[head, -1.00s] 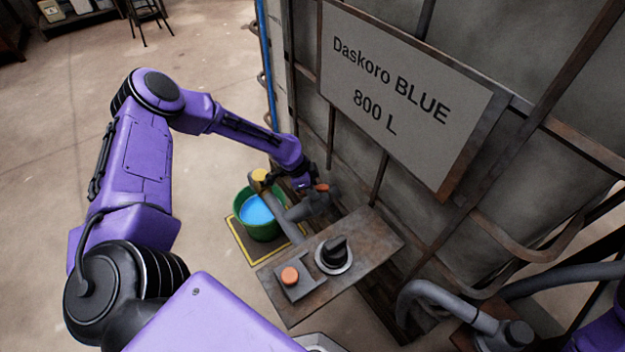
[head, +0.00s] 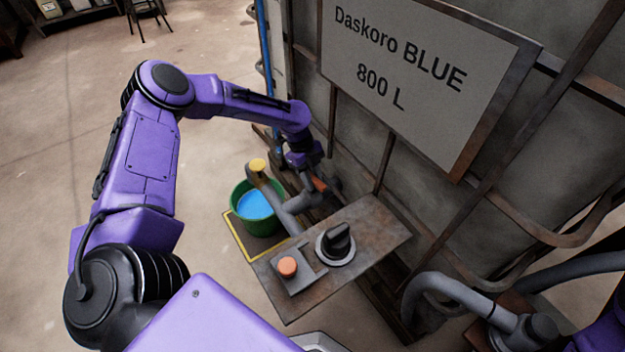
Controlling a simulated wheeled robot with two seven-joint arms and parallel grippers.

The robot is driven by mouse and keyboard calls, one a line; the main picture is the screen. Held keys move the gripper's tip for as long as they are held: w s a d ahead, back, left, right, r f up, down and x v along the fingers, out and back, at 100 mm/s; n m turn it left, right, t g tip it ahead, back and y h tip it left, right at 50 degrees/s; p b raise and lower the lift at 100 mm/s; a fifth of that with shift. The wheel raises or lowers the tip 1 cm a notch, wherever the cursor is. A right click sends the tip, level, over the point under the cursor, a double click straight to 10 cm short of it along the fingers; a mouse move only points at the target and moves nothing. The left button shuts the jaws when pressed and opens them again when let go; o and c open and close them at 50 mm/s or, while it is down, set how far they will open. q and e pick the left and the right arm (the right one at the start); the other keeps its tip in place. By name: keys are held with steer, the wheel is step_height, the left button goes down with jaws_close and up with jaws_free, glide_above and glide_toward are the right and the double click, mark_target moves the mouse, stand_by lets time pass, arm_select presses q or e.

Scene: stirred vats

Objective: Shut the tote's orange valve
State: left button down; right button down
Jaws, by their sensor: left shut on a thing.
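The tote (head: 470,150) is a large grey caged container with a sign reading "Daskoro BLUE 800 L". Its orange valve handle (head: 320,185) shows at the pipe low on the tote's front. My left gripper (head: 311,174) is at the handle, shut on it; its fingers are small and partly hidden by my wrist. I see no stream falling, though the pipe's mouth is partly hidden. My right gripper is out of view.
A rusty panel (head: 365,230) with an orange button (head: 287,267) and a black knob (head: 337,240) stands in front of the valve. A grey hose (head: 440,285) curves at the lower right.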

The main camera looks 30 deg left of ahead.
arm_select(q)
steer(key=shift+a+m+g, duration=0.1)
steer(key=shift+m+g, duration=0.2)
steer(key=shift+m, duration=0.6)
steer(key=c, duration=1)
jaws_free()
steer(key=p+v, duration=0.1)
steer(key=v, duration=0.8)
steer(key=shift+w+r, duration=0.15)
steer(key=shift+r, duration=0.15)
steer(key=shift+a+r+p, duration=0.15)
steer(key=shift+r+p, duration=0.15)
steer(key=shift+r, duration=0.15)
steer(key=shift+f, duration=0.1)
